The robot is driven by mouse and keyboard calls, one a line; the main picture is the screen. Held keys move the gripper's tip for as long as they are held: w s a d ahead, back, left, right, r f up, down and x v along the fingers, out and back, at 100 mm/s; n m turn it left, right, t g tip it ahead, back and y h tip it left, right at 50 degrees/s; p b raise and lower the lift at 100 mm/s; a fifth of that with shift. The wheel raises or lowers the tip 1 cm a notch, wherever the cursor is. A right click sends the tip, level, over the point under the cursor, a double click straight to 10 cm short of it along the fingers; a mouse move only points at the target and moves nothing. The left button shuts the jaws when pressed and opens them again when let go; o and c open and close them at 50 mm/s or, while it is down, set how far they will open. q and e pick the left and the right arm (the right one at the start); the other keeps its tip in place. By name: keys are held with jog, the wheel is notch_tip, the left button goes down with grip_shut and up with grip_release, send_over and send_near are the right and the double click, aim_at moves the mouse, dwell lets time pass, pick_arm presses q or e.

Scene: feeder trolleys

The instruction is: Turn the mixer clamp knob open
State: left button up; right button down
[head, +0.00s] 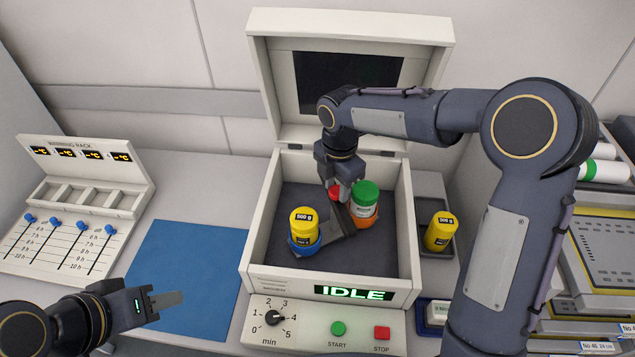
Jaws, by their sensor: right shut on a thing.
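The mixer (256,215) stands with its lid (263,75) raised. Inside, a yellow jar marked 500 g (304,222) sits in a blue cup (304,247), and a white jar with a green lid (365,195) sits in an orange cup (368,219). A red knob (334,193) shows between my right gripper's fingers, beside the green-lidded jar, partly hidden by them. My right gripper (340,192) points down from above and is shut on the red knob. My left gripper (165,302) is at the lower left, away from the mixer; its fingers overlap, so its opening is unclear.
The front panel has a dial (273,318), a green START button (338,328), a red STOP button (382,333) and an IDLE display (356,292). A yellow weight (440,231) stands on a tray at right. A blue mat (190,265) is clear. A warming rack (90,180) is at left.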

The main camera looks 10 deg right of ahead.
aim_at(336, 190)
jog(key=shift+r+n+p, duration=0.1)
jog(key=shift+n+p, duration=0.25)
jog(key=shift+n, duration=0.75)
jog(key=c, duration=1)
grip_release()
jog(key=shift+o, duration=0.2)
notch_tip(336, 190, up, 7)
jog(key=shift+f+b, duration=0.15)
jog(key=shift+b, duration=0.15)
jog(key=shift+r, duration=0.5)
